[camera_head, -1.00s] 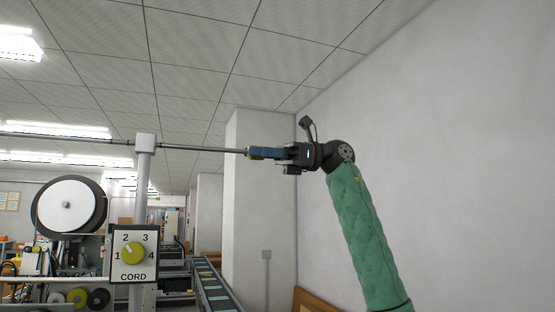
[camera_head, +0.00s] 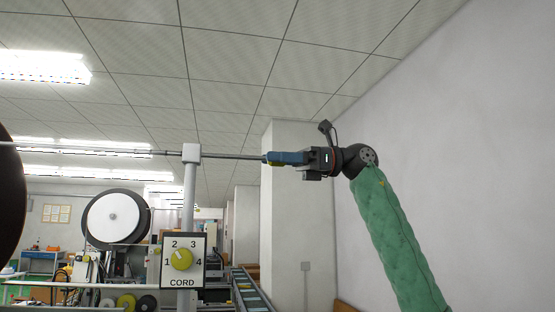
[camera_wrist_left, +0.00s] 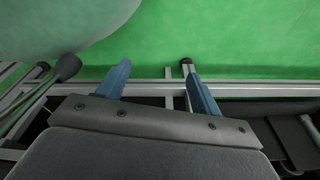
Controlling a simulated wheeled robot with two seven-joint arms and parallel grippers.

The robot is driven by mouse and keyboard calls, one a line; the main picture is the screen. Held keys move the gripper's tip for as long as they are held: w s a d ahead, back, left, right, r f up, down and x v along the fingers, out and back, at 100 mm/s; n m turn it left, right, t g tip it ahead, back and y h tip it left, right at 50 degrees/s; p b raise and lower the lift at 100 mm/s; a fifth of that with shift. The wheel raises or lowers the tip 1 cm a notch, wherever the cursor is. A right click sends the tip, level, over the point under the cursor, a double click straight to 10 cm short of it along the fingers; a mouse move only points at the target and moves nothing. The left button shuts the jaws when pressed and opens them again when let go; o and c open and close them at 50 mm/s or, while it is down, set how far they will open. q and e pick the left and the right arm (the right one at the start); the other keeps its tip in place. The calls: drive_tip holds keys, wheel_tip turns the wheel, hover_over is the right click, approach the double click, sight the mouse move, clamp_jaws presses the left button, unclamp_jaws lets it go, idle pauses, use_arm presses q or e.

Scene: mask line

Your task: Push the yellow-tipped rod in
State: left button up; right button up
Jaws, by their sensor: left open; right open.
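A long thin metal rod (camera_head: 232,156) runs level from the left edge through a white block (camera_head: 191,152) on a grey post (camera_head: 189,190). My right gripper (camera_head: 272,159) is open at the rod's right end, its blue fingers in line with the rod. A bit of yellow shows at the fingers; the rod's tip itself is hidden there, and I cannot tell whether the fingers touch it. My left gripper (camera_wrist_left: 158,82) is open and empty in the left wrist view, its blue fingers wide apart over a green surface; it is not in the head view.
A CORD panel (camera_head: 183,261) with a yellow knob (camera_head: 182,260) hangs on the post below the rod. A black disc (camera_head: 10,195) fills the left edge. A white-faced reel (camera_head: 114,218) stands behind. A wall column (camera_head: 290,220) is behind my right gripper.

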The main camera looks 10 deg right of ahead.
drive_tip(key=shift+d+f, duration=0.1)
drive_tip(key=shift+d, duration=0.15)
drive_tip(key=shift+d+b, duration=0.4)
use_arm(q)
drive_tip(key=w+d+r+b, duration=0.2)
drive_tip(key=w+d+r, duration=0.1)
drive_tip(key=w+r, duration=0.2)
drive_tip(key=shift+b, duration=0.4)
use_arm(e)
drive_tip(key=d, duration=0.6)
drive_tip(key=shift+w+d, duration=0.15)
